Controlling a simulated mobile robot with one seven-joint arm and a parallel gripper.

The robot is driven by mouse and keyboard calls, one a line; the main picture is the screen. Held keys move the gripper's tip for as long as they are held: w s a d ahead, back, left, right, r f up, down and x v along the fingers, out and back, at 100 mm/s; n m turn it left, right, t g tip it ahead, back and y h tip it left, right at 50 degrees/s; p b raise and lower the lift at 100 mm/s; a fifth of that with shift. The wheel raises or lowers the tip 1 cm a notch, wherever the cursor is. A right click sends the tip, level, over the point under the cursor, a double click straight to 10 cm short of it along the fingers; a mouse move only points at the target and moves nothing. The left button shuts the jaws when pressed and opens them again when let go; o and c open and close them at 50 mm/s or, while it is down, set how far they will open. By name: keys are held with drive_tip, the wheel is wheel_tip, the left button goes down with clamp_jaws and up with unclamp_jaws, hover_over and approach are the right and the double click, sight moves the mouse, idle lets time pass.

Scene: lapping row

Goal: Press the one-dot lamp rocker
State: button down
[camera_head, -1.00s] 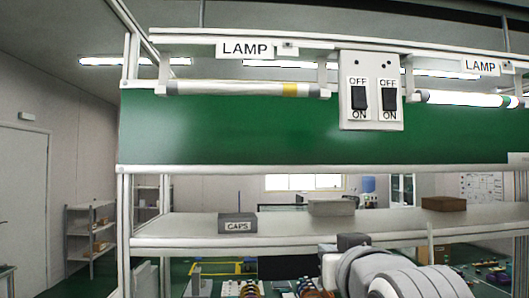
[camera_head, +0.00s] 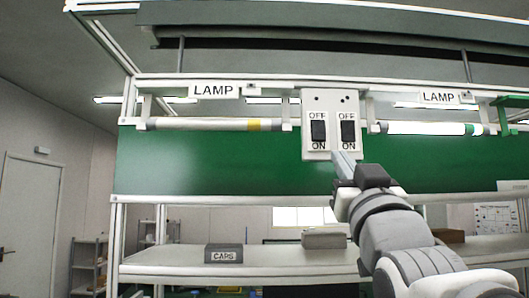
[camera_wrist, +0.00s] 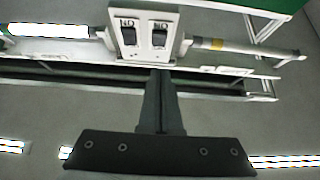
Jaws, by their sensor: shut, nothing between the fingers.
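A white switch plate (camera_head: 330,154) hangs on the upper rail and holds two black rockers marked OFF above and ON below. The left rocker (camera_head: 318,131) appears to have a single dot above it; the right rocker (camera_head: 348,131) appears to have two, though the dots are tiny. In the wrist view the plate is upside down, so the left rocker (camera_wrist: 160,38) is on the right there and the right rocker (camera_wrist: 129,36) on the left. My gripper (camera_head: 342,156) is shut and empty, its tips by the plate's lower edge. It also shows in the wrist view (camera_wrist: 160,75).
An unlit lamp tube (camera_head: 205,124) with a yellow band is left of the plate; a lit tube (camera_head: 425,128) with a green band is right. A green panel (camera_head: 220,165) lies behind. A shelf (camera_head: 285,255) below holds a CAPS box (camera_head: 223,253).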

drive_tip(key=shift+s+d+r, duration=0.1)
drive_tip(key=shift+s+r, duration=0.15)
drive_tip(key=shift+r, duration=0.1)
drive_tip(key=p, duration=0.4)
approach(319, 132)
wheel_tip(319, 132, up, 4)
drive_tip(key=w+p, duration=0.1)
drive_tip(key=w, duration=0.2)
drive_tip(key=shift+w+f, duration=0.1)
drive_tip(key=shift+w, duration=0.2)
drive_tip(key=shift+w+f+p, duration=0.15)
drive_tip(key=shift+w+p, duration=0.25)
drive_tip(key=shift+w, duration=0.15)
